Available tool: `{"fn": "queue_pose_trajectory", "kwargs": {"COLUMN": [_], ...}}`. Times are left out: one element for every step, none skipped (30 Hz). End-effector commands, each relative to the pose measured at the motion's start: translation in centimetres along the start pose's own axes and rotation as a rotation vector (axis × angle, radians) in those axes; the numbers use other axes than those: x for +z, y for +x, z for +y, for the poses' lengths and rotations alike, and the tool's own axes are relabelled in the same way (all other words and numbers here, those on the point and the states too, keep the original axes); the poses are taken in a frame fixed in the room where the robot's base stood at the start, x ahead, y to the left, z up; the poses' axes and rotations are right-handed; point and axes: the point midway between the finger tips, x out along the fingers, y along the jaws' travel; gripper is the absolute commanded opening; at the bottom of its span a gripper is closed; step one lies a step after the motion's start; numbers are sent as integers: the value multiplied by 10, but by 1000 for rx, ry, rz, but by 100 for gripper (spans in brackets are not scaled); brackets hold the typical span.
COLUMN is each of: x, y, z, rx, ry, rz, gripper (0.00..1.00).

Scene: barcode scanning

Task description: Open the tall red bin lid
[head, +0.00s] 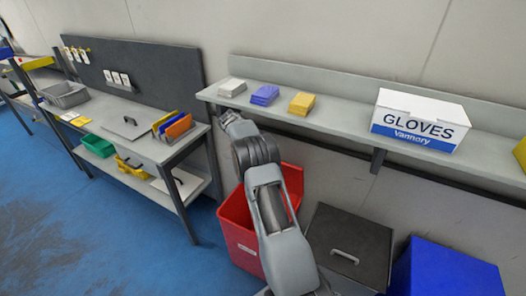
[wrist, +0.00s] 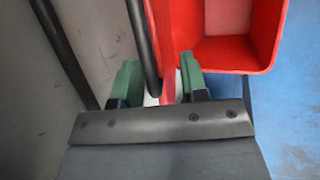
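The tall red bin (head: 240,238) stands on the floor below the wall shelf, partly hidden behind my arm in the head view. Its hollow inside shows in both views, so its top is open; it also shows at the upper right in the wrist view (wrist: 235,60). A narrow red panel (wrist: 168,45), seen nearly edge-on, rises beside the opening and looks like the raised lid. My gripper (wrist: 158,88) has its green fingertips apart, with the red panel and a dark bar (wrist: 150,50) showing between them. Whether the fingers touch the panel is unclear.
A dark grey lidded bin (head: 350,238) and a blue bin (head: 445,272) stand right of the red bin. The wall shelf (head: 340,112) above holds a GLOVES box (head: 418,120) and small stacks. A workbench (head: 150,150) stands left. Blue floor (head: 95,235) is clear at front left.

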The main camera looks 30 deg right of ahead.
Motion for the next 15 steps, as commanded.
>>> {"fn": "queue_pose_trajectory", "kwargs": {"x": [-8, -12, -16, -19, -23, -27, -29, -32, -35, -38, -39, -42, -44, -45, -47], "y": [-6, -9, -13, -16, -19, -23, -26, -29, -32, -34, -36, -38, -40, -42, -43], "z": [-8, -12, -17, -21, -24, -29, -32, -35, -39, -41, -43, -46, -48, -49, -51], "rx": [2, 2, 2, 2, 2, 2, 2, 3, 3, 2, 2, 2, 2, 2, 1], "ry": [-2, -2, -3, -2, -2, -2, -2, -2, -2, -1, 0, 0, 0, 0, 0], "rz": [3, 4, 3, 3, 3, 2, 2, 3, 3, 2, 2, 2, 2, 2, 2], "gripper": [40, 40, 40, 40, 40, 40, 40, 40, 40, 40, 40, 40, 40, 40, 40]}}
